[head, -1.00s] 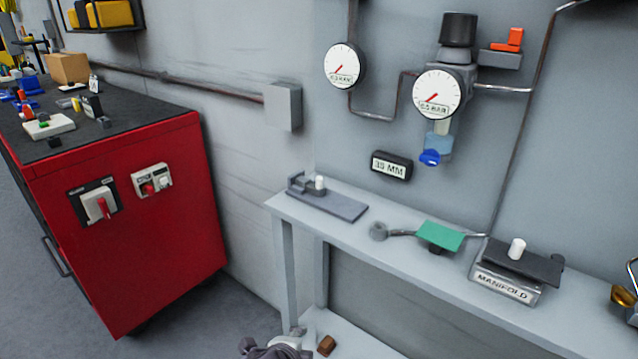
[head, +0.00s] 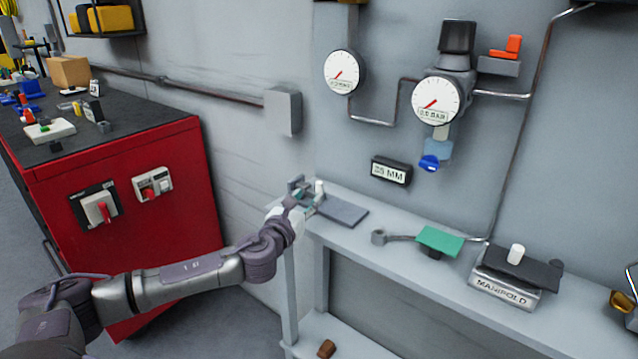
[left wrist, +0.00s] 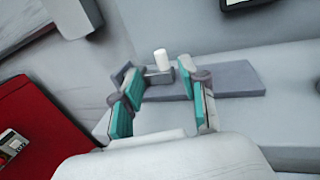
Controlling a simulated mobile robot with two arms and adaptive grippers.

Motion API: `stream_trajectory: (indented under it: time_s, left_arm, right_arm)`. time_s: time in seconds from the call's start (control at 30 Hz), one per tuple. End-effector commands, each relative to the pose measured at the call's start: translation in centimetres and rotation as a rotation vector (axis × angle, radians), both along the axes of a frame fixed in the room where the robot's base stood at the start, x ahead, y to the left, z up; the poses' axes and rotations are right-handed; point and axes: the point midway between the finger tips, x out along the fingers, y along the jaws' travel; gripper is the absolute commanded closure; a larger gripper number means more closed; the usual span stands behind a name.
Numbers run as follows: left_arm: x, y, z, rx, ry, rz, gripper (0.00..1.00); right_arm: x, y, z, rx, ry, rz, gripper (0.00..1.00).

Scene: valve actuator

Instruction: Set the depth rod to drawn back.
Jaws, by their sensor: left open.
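A grey slide fixture with a flat base plate (head: 344,211) sits at the left end of the grey shelf. A short white peg (head: 319,187) stands upright on it; I take this to be the depth rod's handle. My left gripper (head: 304,201) is at the fixture's left end, partly hiding it. In the left wrist view, the gripper (left wrist: 164,101) has its teal-padded fingers apart. The white peg (left wrist: 162,59) and its grey block show beyond the gap between the fingers, and nothing is held. A small display (head: 390,171) above the shelf reads about 35 MM. My right gripper is not in view.
A green pedal (head: 440,240) and a manifold block (head: 504,286) stand farther right on the shelf. The wall with gauges (head: 437,100) rises behind. A red cabinet (head: 140,255) stands at left, behind my left arm. A brown block (head: 326,348) lies below.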

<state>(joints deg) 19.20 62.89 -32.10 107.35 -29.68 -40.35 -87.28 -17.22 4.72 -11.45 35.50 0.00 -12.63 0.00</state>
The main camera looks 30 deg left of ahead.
Motion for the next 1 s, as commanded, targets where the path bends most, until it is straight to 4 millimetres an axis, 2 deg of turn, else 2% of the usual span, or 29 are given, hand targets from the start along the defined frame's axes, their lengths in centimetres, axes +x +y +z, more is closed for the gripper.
stream_trajectory:
  time_s: [0.03,0.2,0.4,0.57,0.8,0.87,1.0]
  left_arm:
    - [1.3,0.3,0.3,-0.006,-0.005,0.004,0.57]
    - [4.6,0.9,0.2,-0.005,-0.003,0.003,0.57]
    - [7.1,1.3,0.1,-0.004,-0.002,0.001,0.57]
    - [7.9,1.5,0.0,-0.003,-0.001,0.001,0.57]
    - [8.0,1.5,0.0,-0.003,0.000,0.000,0.57]
    - [7.9,1.5,0.0,-0.003,0.000,0.000,0.64]
    - [7.9,1.5,0.0,-0.003,0.000,0.001,0.87]
  right_arm:
    - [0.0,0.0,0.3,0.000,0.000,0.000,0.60]
    - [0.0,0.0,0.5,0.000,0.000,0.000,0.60]
    - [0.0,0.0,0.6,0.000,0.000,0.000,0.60]
    - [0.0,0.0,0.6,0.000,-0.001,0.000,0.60]
    - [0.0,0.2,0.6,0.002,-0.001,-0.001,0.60]
    - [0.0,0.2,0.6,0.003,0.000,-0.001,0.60]
    - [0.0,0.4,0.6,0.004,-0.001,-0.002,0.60]
